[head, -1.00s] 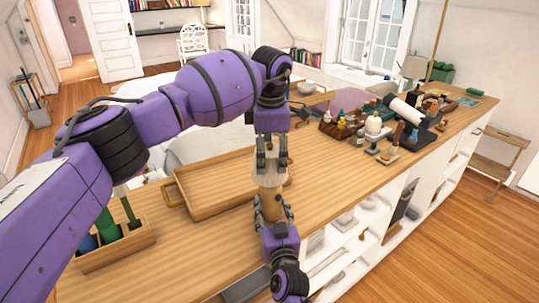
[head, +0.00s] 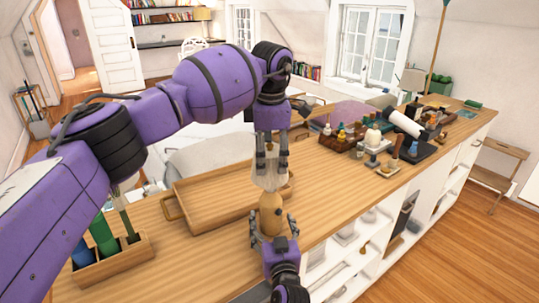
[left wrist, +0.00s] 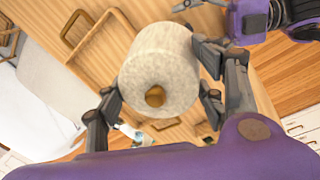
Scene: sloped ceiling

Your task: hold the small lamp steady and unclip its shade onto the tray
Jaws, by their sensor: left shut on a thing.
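The small lamp stands on the wooden counter, with a pale shade (head: 270,178) above a rounded tan wooden body (head: 271,213). My left gripper (head: 271,163) comes down from above and is shut on the shade. The wooden tray (head: 212,226) lies just left of the lamp and looks empty.
A wooden holder (head: 112,262) with green and blue items stands at the front left. Bare counter (head: 330,195) lies right of the lamp.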

